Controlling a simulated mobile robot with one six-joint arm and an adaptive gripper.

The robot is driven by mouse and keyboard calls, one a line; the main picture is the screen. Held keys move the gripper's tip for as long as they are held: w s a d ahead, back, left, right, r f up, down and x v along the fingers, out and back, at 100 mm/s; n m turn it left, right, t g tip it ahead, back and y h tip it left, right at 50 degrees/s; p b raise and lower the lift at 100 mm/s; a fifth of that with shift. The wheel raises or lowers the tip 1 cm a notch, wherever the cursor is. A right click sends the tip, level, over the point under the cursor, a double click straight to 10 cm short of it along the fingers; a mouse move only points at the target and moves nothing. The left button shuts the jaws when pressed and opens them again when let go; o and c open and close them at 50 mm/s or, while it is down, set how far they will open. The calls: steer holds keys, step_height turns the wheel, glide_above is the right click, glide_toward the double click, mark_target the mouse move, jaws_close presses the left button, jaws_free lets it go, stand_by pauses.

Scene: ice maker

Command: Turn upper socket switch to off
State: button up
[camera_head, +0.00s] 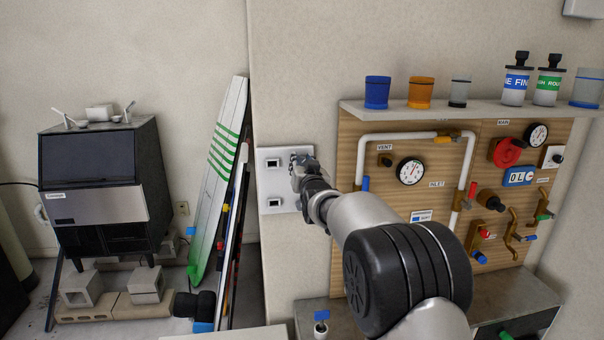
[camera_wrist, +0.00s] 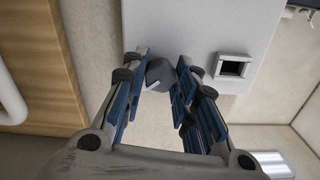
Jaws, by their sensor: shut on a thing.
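A white socket panel (camera_head: 284,209) is fixed to the wall corner left of the wooden board. It has an upper socket (camera_head: 273,163) and a lower socket (camera_head: 274,202). My gripper (camera_head: 298,163) is at the panel's upper right, level with the upper socket. In the wrist view, a grey switch knob (camera_wrist: 160,74) sits between the fingertips of my gripper (camera_wrist: 159,80), and they are closed on it. The panel (camera_wrist: 190,25) and one dark square socket (camera_wrist: 232,67) show beside it. My gripper hides most of the knob in the head view, and no lower switch can be made out.
A wooden board (camera_head: 384,226) with pipes, gauges and valves stands to the right. A shelf (camera_head: 464,112) with cups and bottles runs above it. Surfboards (camera_head: 218,170) lean left of the panel. An ice maker (camera_head: 100,185) stands farther left.

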steer(key=n+b, duration=0.2)
steer(key=n, duration=0.3)
steer(key=shift+n+b, duration=0.85)
steer(key=shift+n, duration=1.55)
steer(key=shift+r, duration=0.1)
steer(key=o, duration=1.1)
steer(key=v, duration=1.2)
steer(key=shift+a, duration=0.1)
